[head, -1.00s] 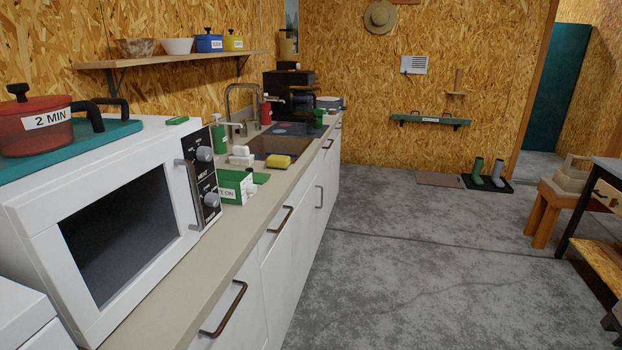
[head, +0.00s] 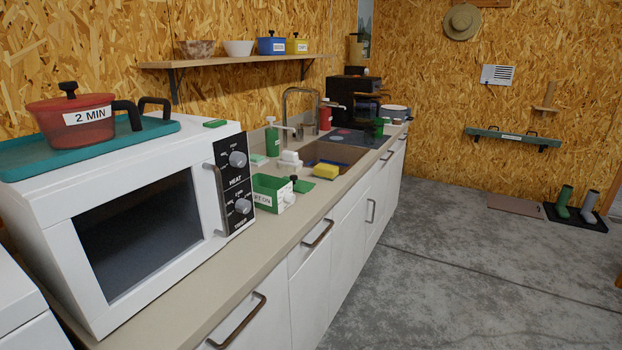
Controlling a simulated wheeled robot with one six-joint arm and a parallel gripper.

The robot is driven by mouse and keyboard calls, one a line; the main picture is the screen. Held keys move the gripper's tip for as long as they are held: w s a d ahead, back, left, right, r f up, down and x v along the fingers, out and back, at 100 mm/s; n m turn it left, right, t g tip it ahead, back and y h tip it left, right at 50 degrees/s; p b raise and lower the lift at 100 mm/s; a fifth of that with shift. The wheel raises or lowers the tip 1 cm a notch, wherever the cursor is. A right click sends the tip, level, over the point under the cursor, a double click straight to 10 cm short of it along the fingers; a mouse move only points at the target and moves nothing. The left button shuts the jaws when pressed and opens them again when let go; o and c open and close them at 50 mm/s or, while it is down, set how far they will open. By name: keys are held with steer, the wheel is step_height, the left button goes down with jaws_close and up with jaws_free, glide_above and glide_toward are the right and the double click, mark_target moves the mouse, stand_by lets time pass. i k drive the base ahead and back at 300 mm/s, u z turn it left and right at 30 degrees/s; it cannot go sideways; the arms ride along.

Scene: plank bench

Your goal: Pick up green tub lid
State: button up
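A green open tub (head: 268,185) with a partly visible white label stands on the counter, just right of the microwave. A flat green piece with a dark knob, which looks like the green tub lid (head: 304,187), lies on the counter just behind and right of the tub. The tub partly hides it. My gripper is not in view.
A white microwave (head: 130,280) stands left of the tub, with a teal tray (head: 30,161) and red pot (head: 72,119) on top. A yellow sponge (head: 325,171), sink (head: 345,153) and green bottle (head: 272,138) are beyond. Grey floor (head: 440,290) is clear at right.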

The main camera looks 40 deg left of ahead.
mark_target(301, 185)
steer(key=u, duration=0.2)
steer(key=i, duration=1.8)
steer(key=u, duration=1.15)
steer(key=i, duration=1.1)
steer(key=u, duration=1.25)
steer(key=i, duration=0.4)
steer(key=u, duration=0.3)
